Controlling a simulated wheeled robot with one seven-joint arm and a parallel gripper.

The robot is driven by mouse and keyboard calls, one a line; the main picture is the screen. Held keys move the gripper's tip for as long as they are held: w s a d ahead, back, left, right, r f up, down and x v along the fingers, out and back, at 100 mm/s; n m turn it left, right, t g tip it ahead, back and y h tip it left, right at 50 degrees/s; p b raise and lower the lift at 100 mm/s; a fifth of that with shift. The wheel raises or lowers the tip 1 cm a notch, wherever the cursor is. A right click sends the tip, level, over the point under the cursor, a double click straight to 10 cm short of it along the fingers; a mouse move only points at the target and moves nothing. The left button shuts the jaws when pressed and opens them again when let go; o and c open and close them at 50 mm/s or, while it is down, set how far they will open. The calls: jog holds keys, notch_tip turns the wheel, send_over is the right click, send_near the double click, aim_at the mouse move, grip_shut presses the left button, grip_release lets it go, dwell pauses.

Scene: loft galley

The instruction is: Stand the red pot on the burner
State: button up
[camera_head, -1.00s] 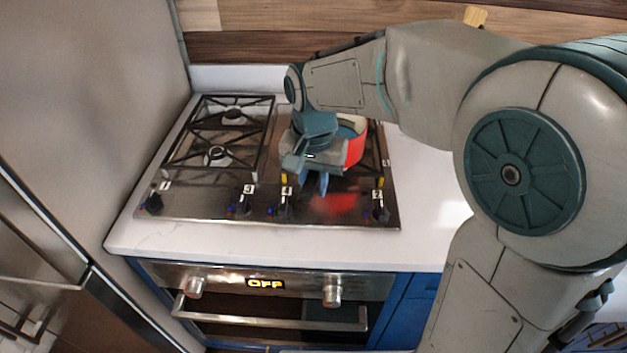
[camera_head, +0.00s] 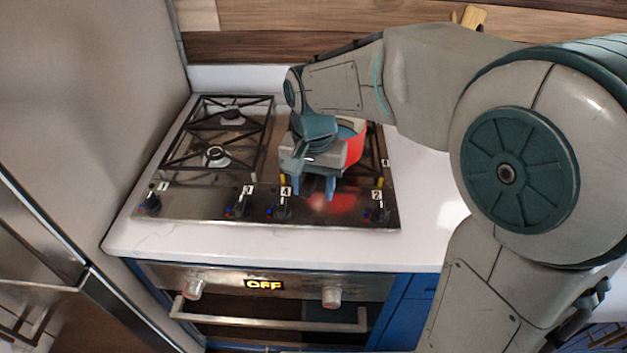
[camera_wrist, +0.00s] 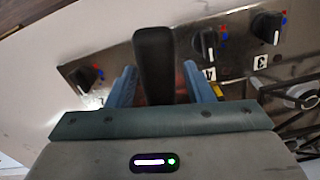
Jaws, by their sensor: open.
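The red pot (camera_head: 355,150) has a pale inside and stands at the right side of the gas cooktop (camera_head: 205,205), largely hidden behind my gripper. It appears to be on the right-hand grates, but its base and the burner under it are hidden. My gripper (camera_head: 315,190) is open in front of the pot, its blue fingers pointing down over the cooktop's front. In the wrist view, the pot's black handle (camera_wrist: 155,65) lies between the two fingers, with a gap on each side.
The left burners (camera_head: 216,154) are bare under their black grates. Several numbered knobs (camera_head: 239,205) line the cooktop's front edge, close to my fingers. The oven below shows OFF (camera_head: 265,284). White counter (camera_head: 425,190) right of the cooktop is clear; a tall steel-sided unit stands left.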

notch_tip(320, 180, up, 13)
jog(key=shift+f, duration=0.1)
jog(key=s+d+f+n+t, duration=0.2)
jog(key=s+d+f+t, duration=0.1)
jog(key=s+d+f, duration=0.8)
jog(key=s+d, duration=0.1)
jog(key=d, duration=0.3)
jog(key=shift+d+f+n, duration=0.35)
jog(key=shift+n, duration=0.05)
jog(key=shift+c, duration=1.2)
jog(key=shift+d, duration=0.1)
